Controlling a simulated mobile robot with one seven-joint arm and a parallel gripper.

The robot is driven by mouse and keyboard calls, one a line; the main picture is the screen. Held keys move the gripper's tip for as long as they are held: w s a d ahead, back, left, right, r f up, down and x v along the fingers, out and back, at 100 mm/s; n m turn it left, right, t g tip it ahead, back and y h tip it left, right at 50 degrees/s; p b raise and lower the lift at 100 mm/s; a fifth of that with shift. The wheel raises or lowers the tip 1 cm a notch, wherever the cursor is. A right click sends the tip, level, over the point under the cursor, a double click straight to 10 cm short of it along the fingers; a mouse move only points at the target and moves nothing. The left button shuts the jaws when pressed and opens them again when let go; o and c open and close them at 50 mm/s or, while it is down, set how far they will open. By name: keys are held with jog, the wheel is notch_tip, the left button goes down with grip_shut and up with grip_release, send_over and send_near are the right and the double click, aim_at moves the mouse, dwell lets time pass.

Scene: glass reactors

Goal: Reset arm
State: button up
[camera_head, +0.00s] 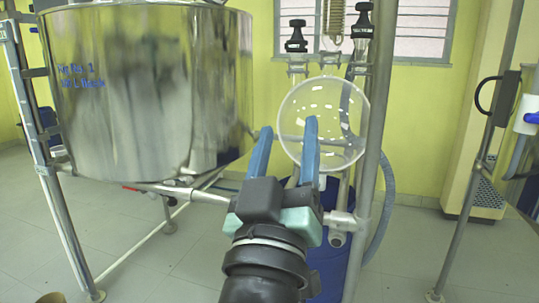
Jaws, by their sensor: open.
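My gripper (285,133) is in the lower middle of the head view, with its two blue fingers pointing up and away from me. The fingers are apart and nothing shows between them. A round clear glass vessel (345,105) is behind the right finger, which covers part of it. I cannot tell whether the finger touches the glass. My black wrist runs down to the bottom edge of the picture.
A large steel tank (150,90) on a pipe frame stands at the left. An upright metal pole (377,110) is just right of the glass vessel. A blue bin (328,262) is below. Another pole (478,150) with fittings stands at the right. Grey tiled floor (410,250) shows between the poles.

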jog(key=s+a+r+m+t+y+p, duration=0.2)
jog(key=s+r+t+y, duration=0.2)
jog(key=s+r, duration=0.95)
notch_tip(320, 180, up, 35)
jog(key=w+p, duration=0.2)
jog(key=p, duration=3.2)
jog(key=shift+f, duration=0.15)
